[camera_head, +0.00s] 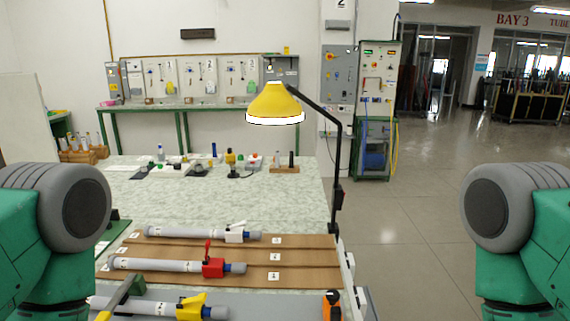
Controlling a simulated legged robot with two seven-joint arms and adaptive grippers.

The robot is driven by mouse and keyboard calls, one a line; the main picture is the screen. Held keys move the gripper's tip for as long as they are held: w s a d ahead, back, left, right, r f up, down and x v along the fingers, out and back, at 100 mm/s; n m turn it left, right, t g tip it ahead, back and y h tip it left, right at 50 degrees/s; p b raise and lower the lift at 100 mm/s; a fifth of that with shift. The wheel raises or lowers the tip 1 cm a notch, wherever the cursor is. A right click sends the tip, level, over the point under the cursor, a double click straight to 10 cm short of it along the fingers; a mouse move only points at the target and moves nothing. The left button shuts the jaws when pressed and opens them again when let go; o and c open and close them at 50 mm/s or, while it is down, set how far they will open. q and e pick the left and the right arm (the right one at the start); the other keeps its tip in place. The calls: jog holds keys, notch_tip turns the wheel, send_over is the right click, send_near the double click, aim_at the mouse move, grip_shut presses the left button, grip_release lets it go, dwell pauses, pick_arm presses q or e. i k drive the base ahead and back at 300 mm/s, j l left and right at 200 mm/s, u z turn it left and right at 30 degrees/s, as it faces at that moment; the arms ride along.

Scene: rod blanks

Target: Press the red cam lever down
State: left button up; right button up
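The red cam lever (208,248) stands upright on a red clamp block (213,268). The rod lies across a brown board (285,285) at the near end of the bench. No gripper shows in the head view. Only green and grey links of my arms show at the left and right edges, so both grippers are hidden or out of frame.
A rod with a white clamp (234,235) lies behind, and one with a yellow clamp (192,307) in front. A yellow lamp (275,104) on a black arm rises at the bench's right edge. Small items stand farther back; the bench (230,206) middle is mostly clear.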

aim_at(208, 245)
jog(key=i+j, duration=0.15)
jog(key=j, duration=0.25)
jog(key=i+j, duration=0.15)
jog(key=j, duration=0.25)
jog(key=i+j, duration=0.1)
jog(key=j, duration=0.35)
jog(key=i+l+z, duration=0.05)
